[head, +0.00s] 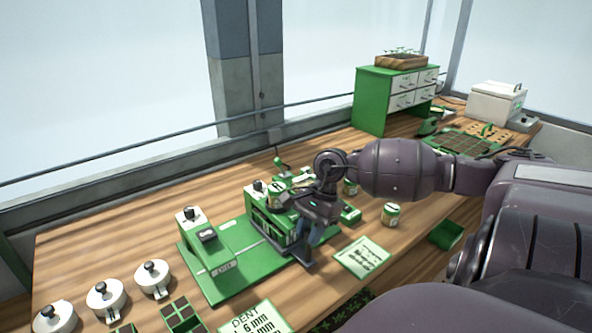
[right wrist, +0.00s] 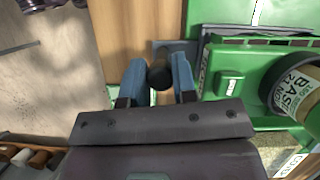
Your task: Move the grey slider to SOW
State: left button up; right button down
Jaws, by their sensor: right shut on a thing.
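My right gripper (head: 307,246) is at the front right side of the green seeder (head: 215,290) in the head view. In the right wrist view its two blue fingers (right wrist: 158,82) are shut on a dark round knob (right wrist: 160,72). A flat grey piece (right wrist: 176,47) shows just beyond the knob and seems to be the grey slider, beside the green body. In the head view the gripper and wrist hide much of the slider. White lettering on the green side is too small to read, so I cannot tell which mark the slider is at. My left gripper is out of view.
A jar labelled BASIL (right wrist: 292,88) stands on the green body. Several white lidded pots (head: 105,299) stand at the left. A green drawer cabinet (head: 372,100) stands at the back.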

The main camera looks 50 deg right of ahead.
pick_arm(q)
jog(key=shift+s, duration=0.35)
pick_arm(e)
jog(key=shift+d+r, duration=0.15)
jog(key=shift+d, duration=0.2)
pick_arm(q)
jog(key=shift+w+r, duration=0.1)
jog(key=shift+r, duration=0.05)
pick_arm(e)
jog(key=c, duration=0.9)
grip_release()
jog(key=shift+c, duration=0.2)
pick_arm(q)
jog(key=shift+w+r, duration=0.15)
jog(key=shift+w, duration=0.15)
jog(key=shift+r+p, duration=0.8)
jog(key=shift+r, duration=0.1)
pick_arm(e)
jog(key=v, duration=1)
jog(key=shift+d+r, duration=0.1)
jog(key=shift+r, duration=0.25)
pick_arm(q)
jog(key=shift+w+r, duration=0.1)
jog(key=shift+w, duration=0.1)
